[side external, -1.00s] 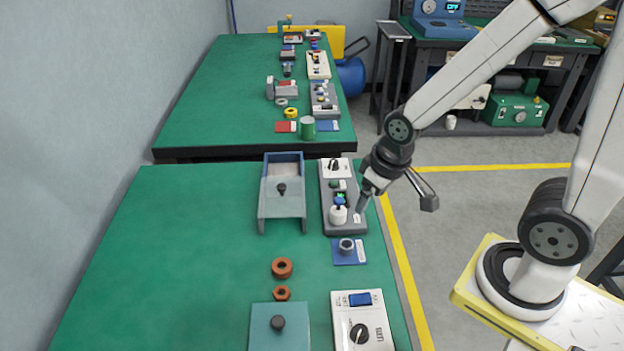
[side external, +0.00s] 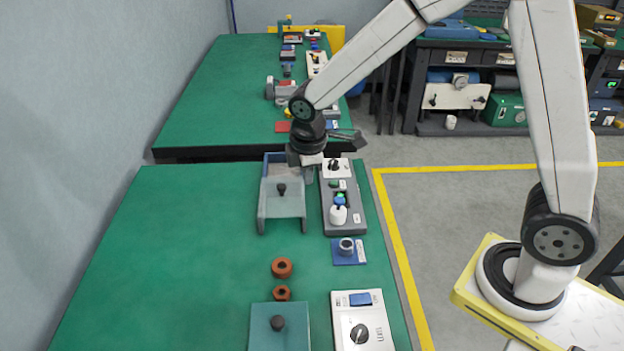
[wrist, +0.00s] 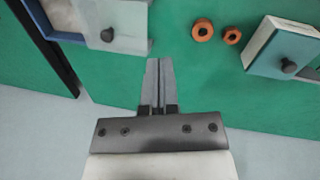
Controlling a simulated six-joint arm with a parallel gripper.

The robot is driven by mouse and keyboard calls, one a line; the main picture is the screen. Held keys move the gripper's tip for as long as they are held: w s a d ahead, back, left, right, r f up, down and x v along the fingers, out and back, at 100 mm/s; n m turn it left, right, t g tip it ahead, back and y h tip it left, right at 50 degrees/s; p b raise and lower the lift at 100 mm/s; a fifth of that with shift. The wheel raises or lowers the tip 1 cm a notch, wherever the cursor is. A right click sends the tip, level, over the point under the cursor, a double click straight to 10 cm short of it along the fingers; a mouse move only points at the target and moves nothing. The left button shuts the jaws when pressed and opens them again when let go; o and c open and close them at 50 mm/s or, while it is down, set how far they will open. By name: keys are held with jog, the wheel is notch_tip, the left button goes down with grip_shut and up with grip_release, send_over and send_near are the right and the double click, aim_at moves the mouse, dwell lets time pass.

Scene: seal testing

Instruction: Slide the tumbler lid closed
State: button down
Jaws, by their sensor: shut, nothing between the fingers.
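The blue tumbler box (side external: 267,170) stands near the back of the green table. Its grey, see-through lid (side external: 283,209) with a black knob (side external: 281,188) sits toward the front, leaving the back part of the box uncovered. In the wrist view the lid (wrist: 122,18) and its knob (wrist: 107,35) show at upper left, with the blue box (wrist: 62,14) beyond. My gripper (side external: 308,178) is shut and empty, at the right side of the box near its back half. Its closed fingers (wrist: 159,66) point past the lid's edge in the wrist view, apart from the knob.
Two orange rings (side external: 282,267) and a teal box with a knob (side external: 265,330) lie in front. The table's left part is clear.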

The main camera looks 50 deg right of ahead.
jog(key=w+a+f+n+h, duration=0.2)
jog(key=w+a+n, duration=0.3)
jog(key=w+n, duration=0.5)
jog(key=shift+w+a, duration=0.15)
jog(key=shift+a, duration=0.05)
jog(key=shift+f, duration=0.15)
send_near(279, 198)
jog(key=a+f, duration=0.1)
jog(key=f, duration=0.1)
jog(key=a+f, duration=0.1)
jog(key=shift+s+a+f, duration=0.3)
jog(key=shift+a+f, duration=0.05)
jog(key=d, duration=0.1)
jog(key=w+d+f, duration=0.1)
jog(key=shift+d, duration=0.3)
jog(key=shift+w+d, duration=0.15)
jog(key=shift+d, duration=0.5)
